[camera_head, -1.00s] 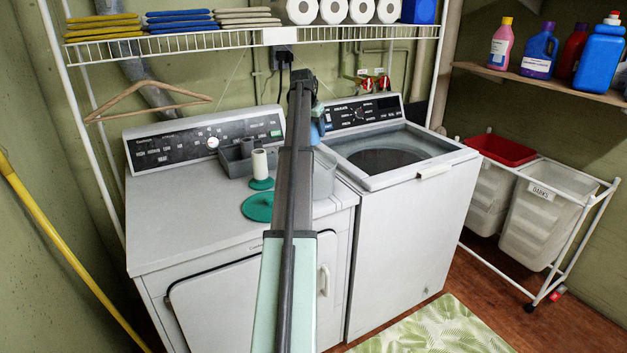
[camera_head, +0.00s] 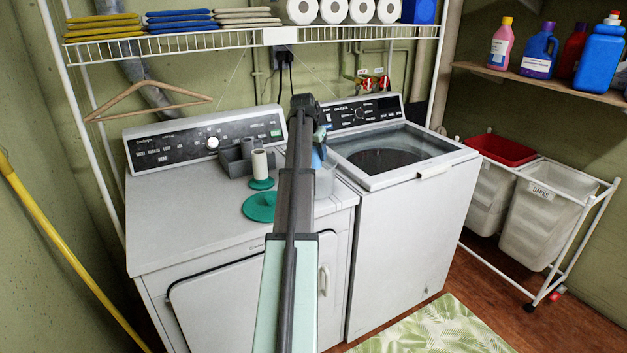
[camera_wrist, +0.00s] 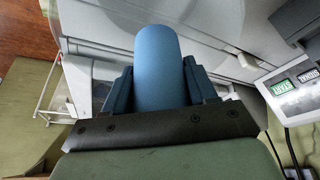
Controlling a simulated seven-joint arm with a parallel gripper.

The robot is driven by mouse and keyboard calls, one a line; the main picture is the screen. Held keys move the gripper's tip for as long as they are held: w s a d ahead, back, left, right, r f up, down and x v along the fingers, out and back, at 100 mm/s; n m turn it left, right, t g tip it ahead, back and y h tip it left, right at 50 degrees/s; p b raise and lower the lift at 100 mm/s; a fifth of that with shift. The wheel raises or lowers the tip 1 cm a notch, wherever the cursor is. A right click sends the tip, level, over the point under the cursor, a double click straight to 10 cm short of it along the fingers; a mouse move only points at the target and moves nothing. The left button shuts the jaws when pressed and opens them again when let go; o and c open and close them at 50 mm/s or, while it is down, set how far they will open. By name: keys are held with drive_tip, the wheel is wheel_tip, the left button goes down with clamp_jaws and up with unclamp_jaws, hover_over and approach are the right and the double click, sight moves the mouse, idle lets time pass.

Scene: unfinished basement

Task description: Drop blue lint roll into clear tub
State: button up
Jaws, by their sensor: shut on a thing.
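The blue lint roll (camera_wrist: 158,70) is between the two fingers of my gripper (camera_wrist: 158,88) in the wrist view, and the gripper is shut on it. In the head view my arm hides most of the gripper, and a bit of the blue roll (camera_head: 317,158) shows just right of the arm. The clear tub (camera_head: 325,182) stands on the right part of the dryer top, partly hidden behind my arm. The roll shows at the tub's upper part; I cannot tell whether it is inside the rim or above it.
A grey caddy (camera_head: 235,163), a white roll (camera_head: 259,162) and a green disc (camera_head: 260,207) are on the dryer (camera_head: 185,225) left of my arm. The washer (camera_head: 410,230) is to the right. A wire shelf (camera_head: 190,42) hangs above. The dryer's front left top is clear.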

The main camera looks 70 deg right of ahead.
drive_tip(key=shift+f, duration=0.45)
drive_tip(key=o, duration=1.1)
drive_tip(key=v, duration=1.3)
drive_tip(key=shift+a+r, duration=0.15)
drive_tip(key=shift+r, duration=0.25)
